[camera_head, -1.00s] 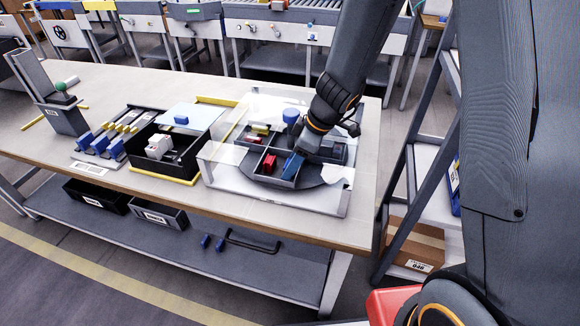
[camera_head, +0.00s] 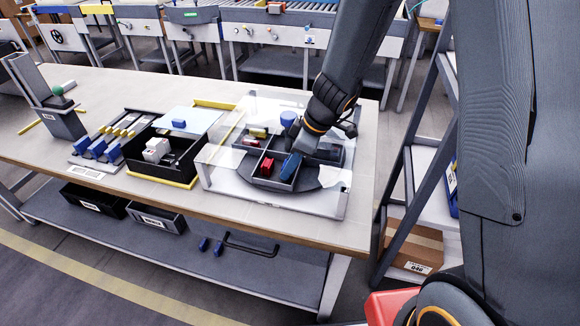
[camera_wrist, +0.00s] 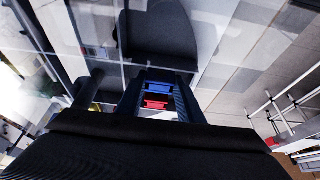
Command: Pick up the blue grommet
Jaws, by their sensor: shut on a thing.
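The blue grommet (camera_wrist: 160,88) shows between my two gripper fingers (camera_wrist: 159,91) in the wrist view. My gripper is shut on it, though the exact contact is hard to see. In the head view my gripper (camera_head: 295,160) is low at the dark divided tray (camera_head: 270,180), with a blue piece (camera_head: 290,168) at its tip. I cannot tell whether the grommet is clear of the tray. A red piece (camera_wrist: 155,103) also shows between the fingers in the wrist view.
A transparent cover (camera_head: 222,155) surrounds the tray, with a blue cylinder (camera_head: 288,118) at its back. A grey shelf rack (camera_head: 425,160) is close on the right. The table's front right is clear.

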